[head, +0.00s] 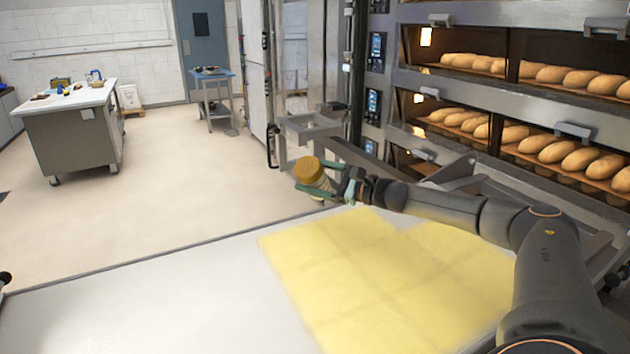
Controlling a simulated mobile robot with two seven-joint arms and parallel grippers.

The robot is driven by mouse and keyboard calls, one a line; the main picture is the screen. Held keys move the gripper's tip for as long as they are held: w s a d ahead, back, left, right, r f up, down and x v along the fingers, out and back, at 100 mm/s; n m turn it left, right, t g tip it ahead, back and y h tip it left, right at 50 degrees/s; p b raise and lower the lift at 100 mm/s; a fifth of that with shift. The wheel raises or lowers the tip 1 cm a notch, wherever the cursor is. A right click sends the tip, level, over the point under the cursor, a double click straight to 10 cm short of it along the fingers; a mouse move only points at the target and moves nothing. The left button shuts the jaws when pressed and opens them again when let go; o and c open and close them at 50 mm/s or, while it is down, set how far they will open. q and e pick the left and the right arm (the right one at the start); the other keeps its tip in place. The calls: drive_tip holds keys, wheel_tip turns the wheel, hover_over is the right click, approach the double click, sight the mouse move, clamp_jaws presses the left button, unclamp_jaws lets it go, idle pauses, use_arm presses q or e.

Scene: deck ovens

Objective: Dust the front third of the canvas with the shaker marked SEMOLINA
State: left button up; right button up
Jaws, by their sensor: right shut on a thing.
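My right gripper (330,181) is shut on a shaker (309,171) with a round yellow-brown end. The shaker is tilted and held above the far edge of the canvas. No marking on it can be read from here. The canvas (170,298) is a wide pale grey-white sheet across the bottom of the head view. A yellow layer (375,275) in block-like patches covers its middle and right part. The left part of the canvas is bare. My right arm hides part of the right side. My left gripper is not clearly seen.
Deck ovens with loaves (565,77) stand at the right, with a metal frame (310,127) beside them. A wheeled worktable (75,135) and a small blue-topped stand (212,90) are at the back left. The floor (170,180) between is clear.

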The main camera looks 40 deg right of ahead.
sight(307, 166)
drive_tip(key=r+m, duration=0.1)
drive_tip(key=m, duration=0.1)
drive_tip(key=a+r+m, duration=0.1)
drive_tip(key=m, duration=0.2)
drive_tip(key=a+r+m, duration=0.1)
drive_tip(key=m, duration=0.1)
drive_tip(key=shift+s+a, duration=0.15)
drive_tip(key=shift+s, duration=0.15)
idle(0.8)
